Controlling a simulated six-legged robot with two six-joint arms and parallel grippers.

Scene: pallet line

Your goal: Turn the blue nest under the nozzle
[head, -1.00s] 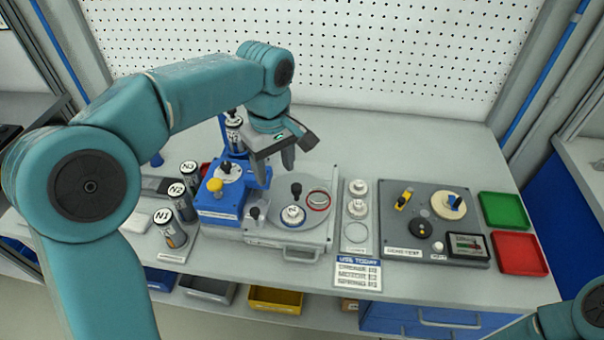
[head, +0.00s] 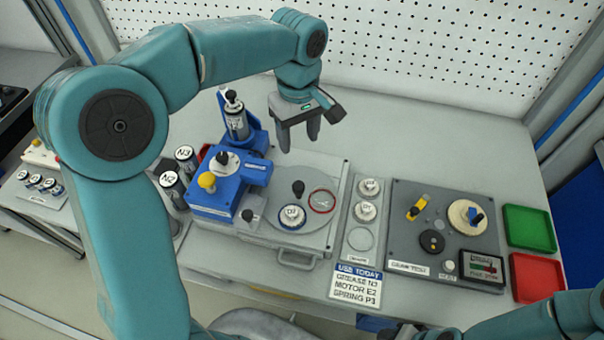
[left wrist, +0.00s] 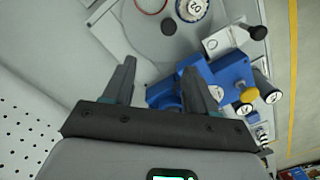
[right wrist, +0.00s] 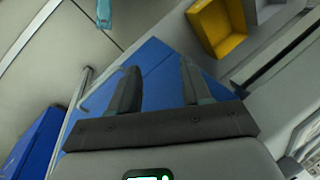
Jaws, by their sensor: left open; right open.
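A round grey turntable (head: 268,222) sits at the bench middle, with an upright black knob (head: 298,187) on it. The blue-rimmed nest (head: 291,229) is at its front and holds a white part (head: 292,215). A red-rimmed nest (head: 321,209) at its right looks empty. The blue dispenser (head: 225,190) stands left of the turntable; its nozzle tip is hidden. My left gripper (head: 300,146) is open and empty, above and behind the knob. In the left wrist view the knob (left wrist: 168,27) is beyond the fingertips. My right gripper (right wrist: 158,66) is open and empty, low by the bench front.
Labelled cartridges (head: 185,157) stand left of the dispenser. Right of the turntable are a strip with white parts (head: 366,212), a gear test board (head: 400,250), a green tray (head: 530,229) and a red tray (head: 537,277). The bench behind the turntable is clear.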

